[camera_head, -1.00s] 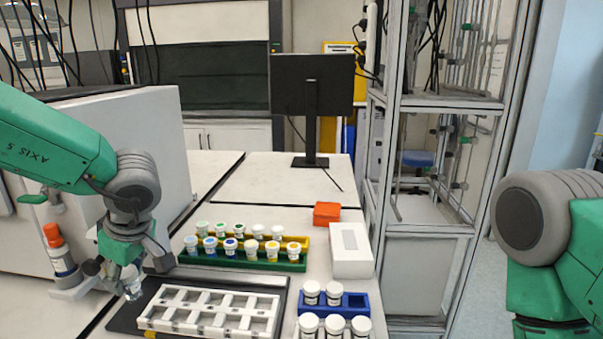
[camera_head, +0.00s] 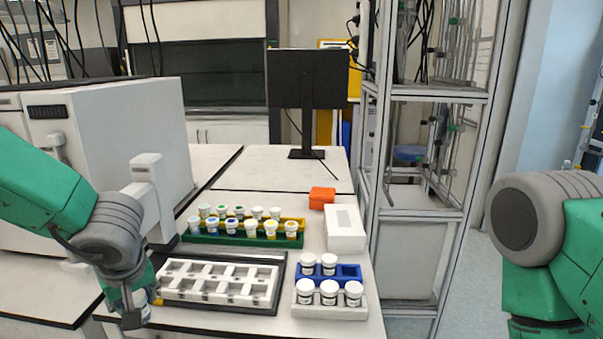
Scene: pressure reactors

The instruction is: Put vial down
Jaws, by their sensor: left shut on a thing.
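My left gripper (camera_head: 132,318) is at the lower left, pointing down, shut on a vial (camera_head: 142,300) that is mostly hidden by the fingers. It is just left of a white rack (camera_head: 218,301) with open square compartments, which lies on a black mat (camera_head: 277,290). I cannot tell whether the vial touches the bench. Several capped vials stand in a green rack (camera_head: 235,241) and a yellow rack (camera_head: 299,224) behind it. My right gripper is out of view; only the right arm shows.
A blue rack (camera_head: 349,273) and a white rack (camera_head: 330,312) hold white-capped vials right of the mat. A white box (camera_head: 345,228), an orange box (camera_head: 321,197) and a monitor (camera_head: 307,78) stand behind. A large white machine (camera_head: 150,120) stands at left.

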